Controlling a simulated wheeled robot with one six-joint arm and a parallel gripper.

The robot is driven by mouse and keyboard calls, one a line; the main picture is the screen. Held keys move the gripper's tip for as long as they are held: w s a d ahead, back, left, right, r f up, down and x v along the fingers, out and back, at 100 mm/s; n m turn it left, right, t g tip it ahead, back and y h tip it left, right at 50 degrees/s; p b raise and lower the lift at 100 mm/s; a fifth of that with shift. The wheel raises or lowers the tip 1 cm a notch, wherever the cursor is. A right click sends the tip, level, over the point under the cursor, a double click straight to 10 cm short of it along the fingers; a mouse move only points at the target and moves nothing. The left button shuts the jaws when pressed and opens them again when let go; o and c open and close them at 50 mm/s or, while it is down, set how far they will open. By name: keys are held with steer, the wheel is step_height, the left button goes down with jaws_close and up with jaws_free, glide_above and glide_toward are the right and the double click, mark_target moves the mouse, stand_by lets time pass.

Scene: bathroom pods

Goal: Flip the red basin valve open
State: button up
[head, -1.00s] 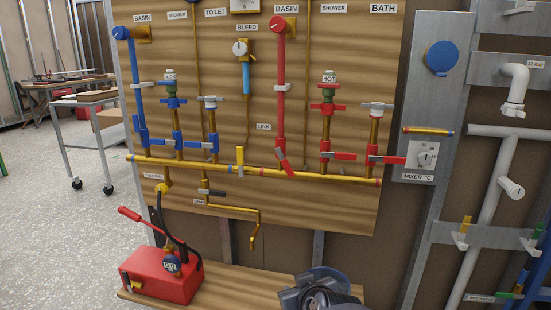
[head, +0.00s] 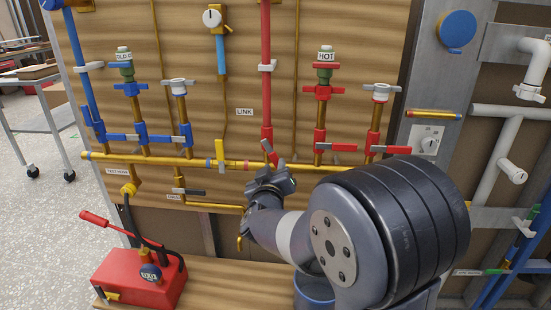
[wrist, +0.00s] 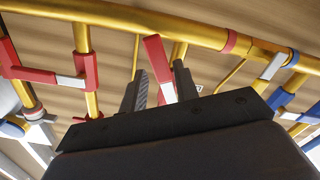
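The red basin valve (head: 268,148) sits at the foot of the red basin pipe (head: 266,90), just above the brass manifold pipe (head: 215,161). My gripper (head: 266,175) is just below it in the head view and hides its lower part. In the wrist view the red lever (wrist: 154,56) stands tilted between the two spread fingers of my gripper (wrist: 158,80). Gaps show on both sides of the lever, so the fingers appear apart from it. The lever's lower end is partly hidden by the gripper body.
A yellow lever (head: 220,152) stands on the manifold to the left. Red hot-side valves (head: 319,143) are close on the right, blue ones (head: 184,138) on the left. A brass drain pipe (head: 212,205) runs below. A red test pump (head: 137,275) stands on the bench.

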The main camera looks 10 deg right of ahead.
mark_target(276, 162)
steer(key=x, duration=0.6)
steer(key=shift+w+b, duration=0.1)
steer(key=shift+b, duration=0.3)
jaws_close()
